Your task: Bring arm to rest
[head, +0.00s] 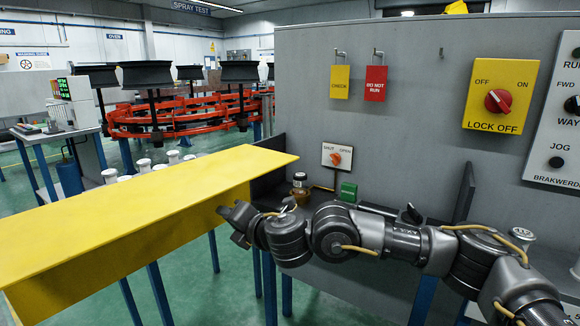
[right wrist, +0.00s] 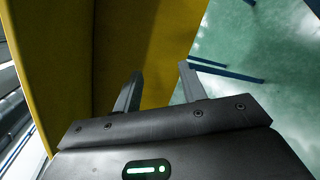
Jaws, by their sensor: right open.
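My right arm reaches in from the right across the head view. Its gripper (head: 232,224) is beside the right end of a long yellow beam (head: 150,195), just below its top edge. In the right wrist view the two fingers (right wrist: 158,85) are apart with nothing between them. The yellow beam (right wrist: 110,45) fills the left and middle behind the fingers. I cannot tell whether the gripper touches the beam. My left gripper is not in view.
A grey panel (head: 400,120) stands behind my arm with hanging tags and a yellow lock-off switch (head: 500,97). A brown jar (head: 300,188) and a green block (head: 348,192) sit on a ledge. A red ring-shaped rack (head: 180,115) stands far back. Green floor shows below.

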